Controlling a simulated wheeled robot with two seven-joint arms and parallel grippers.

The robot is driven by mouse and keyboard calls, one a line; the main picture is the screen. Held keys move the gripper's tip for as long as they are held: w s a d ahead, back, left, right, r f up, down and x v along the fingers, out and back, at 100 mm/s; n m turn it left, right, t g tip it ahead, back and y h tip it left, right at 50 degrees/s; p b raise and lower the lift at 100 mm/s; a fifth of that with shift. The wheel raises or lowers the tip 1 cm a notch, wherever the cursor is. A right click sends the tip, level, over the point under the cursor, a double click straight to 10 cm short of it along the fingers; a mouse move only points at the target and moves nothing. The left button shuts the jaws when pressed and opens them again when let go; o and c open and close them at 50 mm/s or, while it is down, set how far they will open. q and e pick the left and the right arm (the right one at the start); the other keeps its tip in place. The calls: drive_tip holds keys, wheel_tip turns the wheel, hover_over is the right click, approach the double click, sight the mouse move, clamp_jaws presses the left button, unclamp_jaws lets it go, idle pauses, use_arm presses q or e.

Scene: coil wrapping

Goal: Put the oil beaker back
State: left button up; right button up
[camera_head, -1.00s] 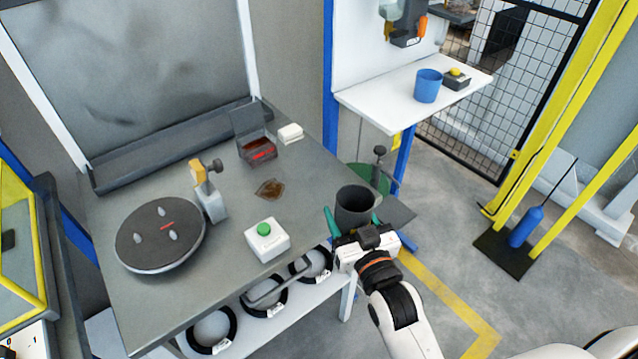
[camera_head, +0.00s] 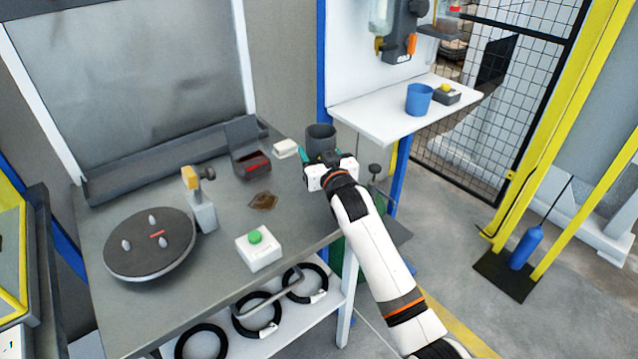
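A dark grey beaker (camera_head: 320,137), which I take to be the oil beaker, is upright with its open rim facing up. My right gripper (camera_head: 322,160) is shut on it, with a teal finger showing at its left side. The gripper and beaker are at the right rear edge of the grey workbench (camera_head: 222,259), right of a small white block. The gripper body hides the beaker's lower part, so I cannot tell whether it touches the bench. My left gripper is not in view.
The bench bears a dark turntable (camera_head: 150,246), a white box with green button (camera_head: 259,250), a brown oily patch (camera_head: 263,201), a dark open box (camera_head: 250,163) and the white block (camera_head: 286,149). A white shelf (camera_head: 372,119) with a blue cup (camera_head: 419,99) stands behind right.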

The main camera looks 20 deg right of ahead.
drive_tip(key=shift+f, duration=3.3)
drive_tip(key=shift+f, duration=0.2)
drive_tip(key=o, duration=1.1)
drive_tip(key=shift+o, duration=0.2)
drive_tip(key=shift+s+r, duration=0.1)
drive_tip(key=shift+r, duration=0.1)
drive_tip(key=s, duration=1.2)
drive_tip(key=shift+d, duration=0.2)
